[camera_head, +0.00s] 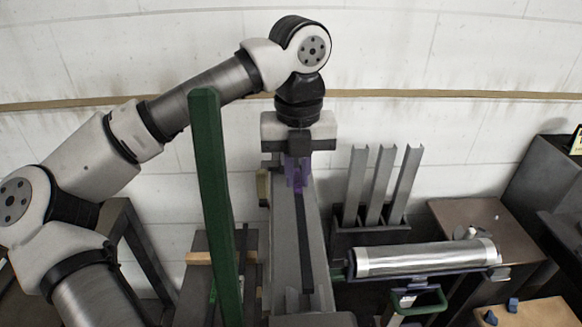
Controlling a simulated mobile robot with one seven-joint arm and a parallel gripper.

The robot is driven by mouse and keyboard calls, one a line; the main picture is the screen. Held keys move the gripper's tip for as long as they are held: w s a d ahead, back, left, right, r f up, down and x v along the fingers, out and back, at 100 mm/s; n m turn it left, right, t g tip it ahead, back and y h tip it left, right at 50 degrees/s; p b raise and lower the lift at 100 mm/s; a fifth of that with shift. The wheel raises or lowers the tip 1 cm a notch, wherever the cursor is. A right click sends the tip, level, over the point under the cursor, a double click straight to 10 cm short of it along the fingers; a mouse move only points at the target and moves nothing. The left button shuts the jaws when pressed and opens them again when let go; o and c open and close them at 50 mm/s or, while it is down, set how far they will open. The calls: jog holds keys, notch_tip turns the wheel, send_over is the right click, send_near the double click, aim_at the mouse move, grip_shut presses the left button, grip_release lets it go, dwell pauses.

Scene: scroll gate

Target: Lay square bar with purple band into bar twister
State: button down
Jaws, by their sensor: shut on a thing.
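My gripper (298,162) points down at the far end of a long grey bed, which looks like the bar twister (284,235). It is shut on the square bar with the purple band. The purple band (298,178) shows at the fingers. A dark straight length (305,240), apparently the same bar, runs from there toward the near end along the bed. The fingers hide the far end of the bar. I cannot tell whether the bar touches the bed or is slightly above it.
A tall green post (214,190) stands in front, left of the bed. A dark holder (369,238) with upright grey channel bars (381,185) is right of it. Brown-topped tables (480,222) stand further right.

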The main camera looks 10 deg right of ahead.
jog(key=shift+f+b, duration=1.4)
jog(key=shift+f, duration=0.9)
jog(key=shift+f+b, duration=0.85)
jog(key=shift+f, duration=0.1)
jog(key=shift+f+b, duration=0.25)
jog(key=shift+b, duration=0.2)
jog(key=c, duration=1.4)
grip_release()
jog(key=shift+o, duration=0.2)
notch_tip(320, 180, up, 14)
jog(key=shift+f+b, duration=0.1)
jog(key=shift+b, duration=0.5)
